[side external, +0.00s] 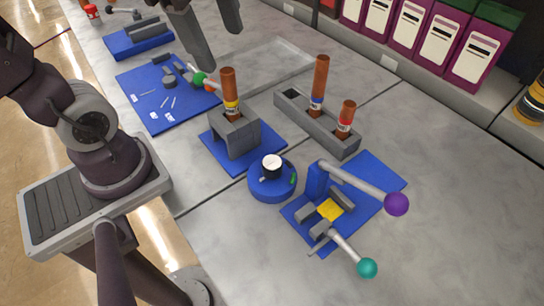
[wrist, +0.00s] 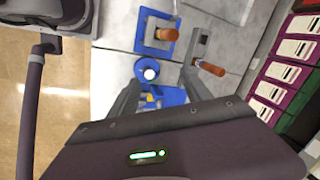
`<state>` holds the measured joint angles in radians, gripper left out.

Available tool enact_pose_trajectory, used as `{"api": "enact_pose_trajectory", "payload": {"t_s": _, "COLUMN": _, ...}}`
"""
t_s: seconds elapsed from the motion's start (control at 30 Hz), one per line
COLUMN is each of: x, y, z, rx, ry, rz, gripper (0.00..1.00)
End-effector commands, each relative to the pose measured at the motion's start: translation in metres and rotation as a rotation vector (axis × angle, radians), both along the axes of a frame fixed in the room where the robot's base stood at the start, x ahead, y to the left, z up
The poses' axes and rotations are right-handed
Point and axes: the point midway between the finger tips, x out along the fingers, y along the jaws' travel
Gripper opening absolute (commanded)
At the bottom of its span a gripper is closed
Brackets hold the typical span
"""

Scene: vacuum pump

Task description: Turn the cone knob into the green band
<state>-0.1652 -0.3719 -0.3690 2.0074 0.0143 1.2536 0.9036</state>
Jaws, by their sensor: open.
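The cone knob (side external: 271,163) has a white top and dark sides. It stands upright on a round blue base (side external: 262,190) in the side external view. A small green band (side external: 293,179) shows on the right side of that base. In the wrist view the white knob top (wrist: 149,74) appears near the left fingertip. My gripper (side external: 222,48) is open and empty, well above the table and apart from the knob. Its fingers also show spread in the wrist view (wrist: 161,80). The knob's pointing direction is too small to tell.
A grey block on a blue plate (side external: 240,162) holds an orange-brown cylinder close behind the knob. A grey rack (side external: 320,126) with two cylinders stands behind. A toggle clamp (side external: 330,208) with purple and teal handle balls sits right of the base. Table front is clear.

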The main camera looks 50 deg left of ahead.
Motion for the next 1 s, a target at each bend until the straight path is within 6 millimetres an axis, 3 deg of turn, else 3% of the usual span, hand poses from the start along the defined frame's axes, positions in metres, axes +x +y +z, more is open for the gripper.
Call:
{"api": "enact_pose_trajectory", "payload": {"t_s": 0.2, "x": 0.027, "y": -0.032, "z": -0.005, "rx": 0.091, "ry": 0.192, "rz": -0.651, "gripper": 0.57}}
{"api": "enact_pose_trajectory", "payload": {"t_s": 0.47, "x": 0.046, "y": -0.059, "z": -0.004, "rx": 0.061, "ry": 0.283, "rz": -1.27, "gripper": 0.57}}
{"api": "enact_pose_trajectory", "payload": {"t_s": 0.8, "x": 0.042, "y": -0.058, "z": -0.14, "rx": 0.066, "ry": 0.29, "rz": -1.256, "gripper": 0.57}}
{"api": "enact_pose_trajectory", "payload": {"t_s": 1.0, "x": 0.043, "y": -0.058, "z": -0.177, "rx": 0.069, "ry": 0.284, "rz": -1.25, "gripper": 0.57}}
